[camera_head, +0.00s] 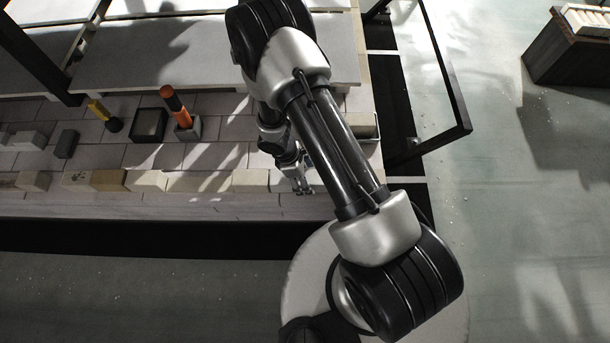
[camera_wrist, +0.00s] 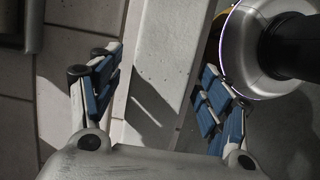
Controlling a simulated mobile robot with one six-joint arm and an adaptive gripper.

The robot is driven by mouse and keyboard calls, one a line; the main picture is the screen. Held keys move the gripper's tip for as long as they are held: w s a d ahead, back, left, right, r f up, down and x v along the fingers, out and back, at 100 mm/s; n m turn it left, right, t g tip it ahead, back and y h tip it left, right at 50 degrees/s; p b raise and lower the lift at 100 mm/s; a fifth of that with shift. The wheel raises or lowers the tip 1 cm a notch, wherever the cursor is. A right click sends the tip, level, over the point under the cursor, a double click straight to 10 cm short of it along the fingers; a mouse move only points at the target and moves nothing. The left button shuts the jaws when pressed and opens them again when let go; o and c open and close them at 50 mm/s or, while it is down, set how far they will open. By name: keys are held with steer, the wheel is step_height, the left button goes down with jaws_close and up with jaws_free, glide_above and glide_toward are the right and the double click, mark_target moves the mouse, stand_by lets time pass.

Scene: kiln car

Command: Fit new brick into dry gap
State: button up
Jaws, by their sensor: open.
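A row of pale and tan bricks (camera_head: 190,182) runs along the near edge of the tiled kiln car deck. One brick in it is more tan (camera_head: 108,180). My gripper (camera_head: 302,186) is at the right end of this row, low over the deck. In the wrist view my gripper (camera_wrist: 162,78) is open, its blue-padded fingers apart with nothing held. A long pale block surface (camera_wrist: 170,50) passes beneath and between the fingers. I cannot tell which brick is the new one. I cannot make out the dry gap; my arm hides part of the deck.
A dark square tray (camera_head: 148,125), an orange-handled tool (camera_head: 174,101) in a grey holder and a yellow-handled brush (camera_head: 101,110) stand behind the row. A dark loose brick (camera_head: 66,143) lies left. Pale shelves (camera_head: 215,68) lie behind. A dark stand (camera_head: 575,55) is far right.

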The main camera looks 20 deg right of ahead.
steer(key=shift+r, duration=0.1)
steer(key=shift+p+v, duration=3.5)
steer(key=shift+v, duration=0.45)
steer(key=v, duration=1.2)
steer(key=shift+s, duration=0.1)
